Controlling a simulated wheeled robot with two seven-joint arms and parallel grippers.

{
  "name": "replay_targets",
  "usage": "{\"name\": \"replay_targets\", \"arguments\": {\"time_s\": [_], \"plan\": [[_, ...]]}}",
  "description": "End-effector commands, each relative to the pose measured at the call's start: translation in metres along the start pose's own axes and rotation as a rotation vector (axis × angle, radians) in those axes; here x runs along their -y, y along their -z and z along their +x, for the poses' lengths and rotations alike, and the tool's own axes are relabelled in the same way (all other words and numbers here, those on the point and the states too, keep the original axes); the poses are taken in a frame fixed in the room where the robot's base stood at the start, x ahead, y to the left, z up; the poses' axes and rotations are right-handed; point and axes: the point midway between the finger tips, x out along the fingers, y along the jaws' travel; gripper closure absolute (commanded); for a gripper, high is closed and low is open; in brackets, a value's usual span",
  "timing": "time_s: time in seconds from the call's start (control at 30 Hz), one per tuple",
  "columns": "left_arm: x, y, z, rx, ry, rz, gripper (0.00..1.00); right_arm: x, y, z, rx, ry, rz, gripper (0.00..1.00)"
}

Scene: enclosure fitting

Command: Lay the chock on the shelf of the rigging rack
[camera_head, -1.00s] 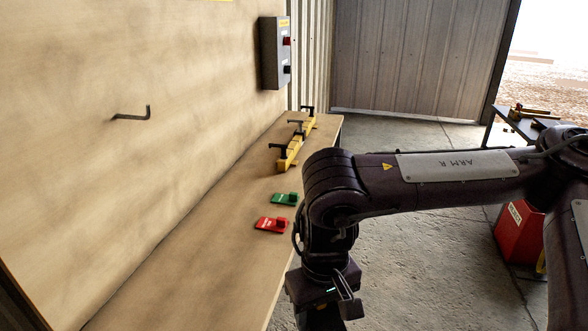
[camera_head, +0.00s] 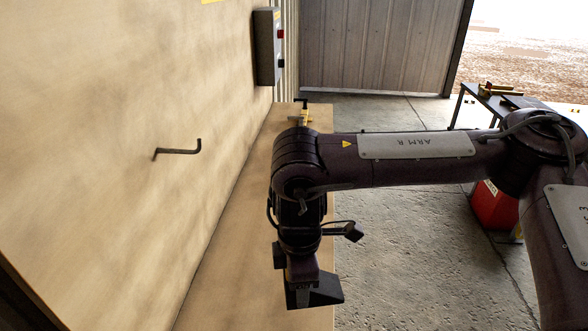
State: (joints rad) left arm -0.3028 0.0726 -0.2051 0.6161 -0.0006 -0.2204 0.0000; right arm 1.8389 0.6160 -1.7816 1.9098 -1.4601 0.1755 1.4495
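My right gripper (camera_head: 303,282) hangs at the end of the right arm, low in the view, over the front edge of the wooden bench. A dark wedge-shaped block (camera_head: 327,292), which looks like the chock, sits at its fingertips and appears gripped. The fingers are small and dark, so their exact contact is hard to see. The block is clear of the wall; its height above the bench cannot be told. I cannot make out a rigging rack shelf in this view. My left gripper is not in view.
A bent dark hook (camera_head: 180,151) sticks out of the wooden wall on the left. A grey switch box (camera_head: 267,48) hangs beyond it. The bench top (camera_head: 235,245) is bare left of my arm. A red container (camera_head: 493,207) and a dark table (camera_head: 497,103) stand right.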

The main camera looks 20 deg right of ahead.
Motion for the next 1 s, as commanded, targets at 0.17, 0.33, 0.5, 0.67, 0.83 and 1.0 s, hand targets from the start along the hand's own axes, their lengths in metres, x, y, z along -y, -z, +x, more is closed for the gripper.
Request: {"name": "replay_targets", "arguments": {"time_s": [0.17, 0.33, 0.5, 0.67, 0.83, 1.0], "plan": [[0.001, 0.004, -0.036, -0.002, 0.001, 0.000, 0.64, -0.004, 0.026, -0.027, -0.005, 0.002, -0.404, 0.82], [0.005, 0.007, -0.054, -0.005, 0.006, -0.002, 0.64, -0.005, 0.045, -0.038, -0.012, 0.003, -0.716, 0.82], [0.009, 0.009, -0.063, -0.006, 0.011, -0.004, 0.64, -0.006, 0.056, -0.042, -0.017, 0.002, -0.897, 0.82], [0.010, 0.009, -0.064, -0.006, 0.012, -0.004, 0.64, -0.005, 0.059, -0.042, -0.018, 0.002, -0.953, 0.82], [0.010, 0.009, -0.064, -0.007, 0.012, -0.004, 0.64, -0.005, 0.059, -0.031, -0.020, 0.006, -0.953, 0.82], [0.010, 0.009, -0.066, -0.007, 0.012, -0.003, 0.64, -0.003, 0.059, 0.007, -0.022, 0.010, -0.949, 0.82]]}}
